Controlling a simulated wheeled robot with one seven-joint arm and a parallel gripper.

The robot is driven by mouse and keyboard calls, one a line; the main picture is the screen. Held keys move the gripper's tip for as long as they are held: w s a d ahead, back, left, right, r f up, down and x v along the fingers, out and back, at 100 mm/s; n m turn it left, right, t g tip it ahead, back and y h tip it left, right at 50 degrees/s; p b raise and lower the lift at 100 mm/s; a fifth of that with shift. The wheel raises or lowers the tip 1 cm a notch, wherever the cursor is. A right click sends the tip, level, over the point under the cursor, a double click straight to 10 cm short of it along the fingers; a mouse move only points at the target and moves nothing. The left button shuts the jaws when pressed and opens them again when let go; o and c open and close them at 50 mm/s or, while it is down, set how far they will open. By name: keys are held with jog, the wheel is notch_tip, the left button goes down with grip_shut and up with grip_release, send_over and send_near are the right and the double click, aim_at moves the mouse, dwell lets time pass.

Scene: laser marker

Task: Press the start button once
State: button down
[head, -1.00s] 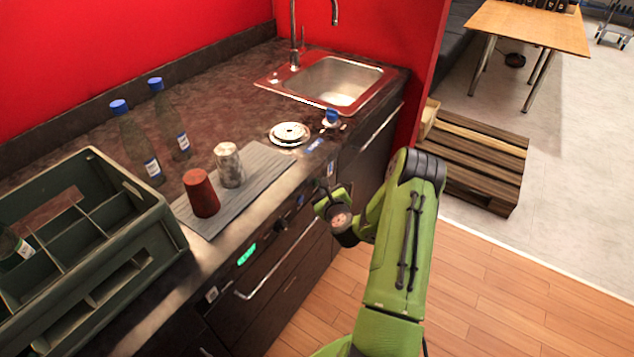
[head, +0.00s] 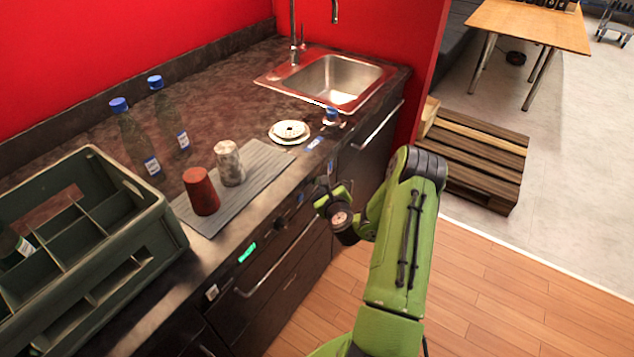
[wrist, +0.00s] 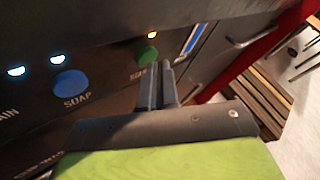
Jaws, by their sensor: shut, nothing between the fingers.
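A green round button (wrist: 147,56) sits on the dark appliance panel in the wrist view. Its label is partly hidden behind my fingers, so I cannot read it fully. A small orange light glows just above it. My gripper (wrist: 160,74) is shut and empty, its fingertips just below and right of the green button. I cannot tell whether they touch it. In the head view my gripper (head: 322,187) is in front of the counter's front panel, and the button cannot be made out there.
A blue button (wrist: 71,83) marked SOAP is to the left, with white lights above. On the counter are a green crate (head: 150,222), a red cup (head: 201,192), a metal cup (head: 229,164) and two bottles. A drawer handle runs below the panel. The wooden floor is clear.

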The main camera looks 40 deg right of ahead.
jog(key=shift+s+d+b, duration=0.15)
jog(key=shift+s+b, duration=0.25)
jog(key=shift+s, duration=0.1)
jog(key=s+b, duration=0.1)
jog(key=s+d+b, duration=0.1)
jog(key=s+b, duration=0.2)
jog(key=shift+s+d+b, duration=0.35)
jog(key=shift+b, duration=0.05)
jog(key=shift+f, duration=0.1)
dwell(0.5)
